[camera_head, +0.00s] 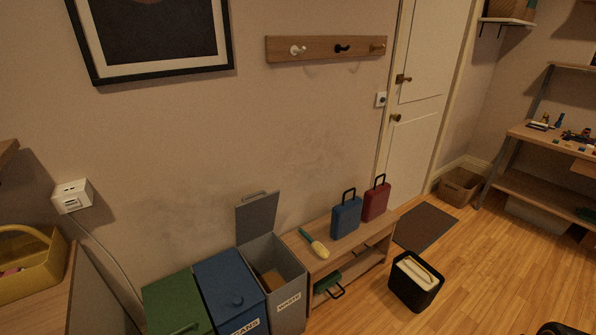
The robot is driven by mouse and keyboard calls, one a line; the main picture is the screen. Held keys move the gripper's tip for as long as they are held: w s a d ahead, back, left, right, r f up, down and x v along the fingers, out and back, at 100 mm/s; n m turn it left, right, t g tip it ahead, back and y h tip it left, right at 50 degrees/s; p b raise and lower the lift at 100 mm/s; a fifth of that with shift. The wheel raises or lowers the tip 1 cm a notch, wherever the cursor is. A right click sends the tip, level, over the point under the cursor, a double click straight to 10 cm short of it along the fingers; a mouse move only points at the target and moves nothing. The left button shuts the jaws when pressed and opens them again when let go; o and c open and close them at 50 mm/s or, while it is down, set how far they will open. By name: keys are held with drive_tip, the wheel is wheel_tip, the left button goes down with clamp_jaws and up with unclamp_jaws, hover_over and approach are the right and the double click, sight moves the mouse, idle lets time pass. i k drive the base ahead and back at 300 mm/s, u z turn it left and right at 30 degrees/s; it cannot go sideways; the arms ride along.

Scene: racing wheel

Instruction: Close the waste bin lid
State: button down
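The grey waste bin (288,318) stands at the bottom centre, with a white "WASTE" label on its front. Its grey lid (258,217) is open and stands nearly upright at the back, near the wall, with a handle at its top edge. Something brown (271,280) shows inside the open bin. My gripper cannot be made out in this view. A dark shape at the bottom right edge is too cut off to tell.
A blue cans bin (229,286) and a green bin (176,304), both with lids down, stand left of the waste bin. A wooden bench (349,253) with blue and red cases is close on its right. A black container (415,282) stands on the floor.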

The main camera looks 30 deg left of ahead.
sight(255, 218)
drive_tip(key=u, duration=0.25)
drive_tip(key=i, duration=1.15)
drive_tip(key=u, duration=1.5)
drive_tip(key=i, duration=1.05)
drive_tip(key=u, duration=0.85)
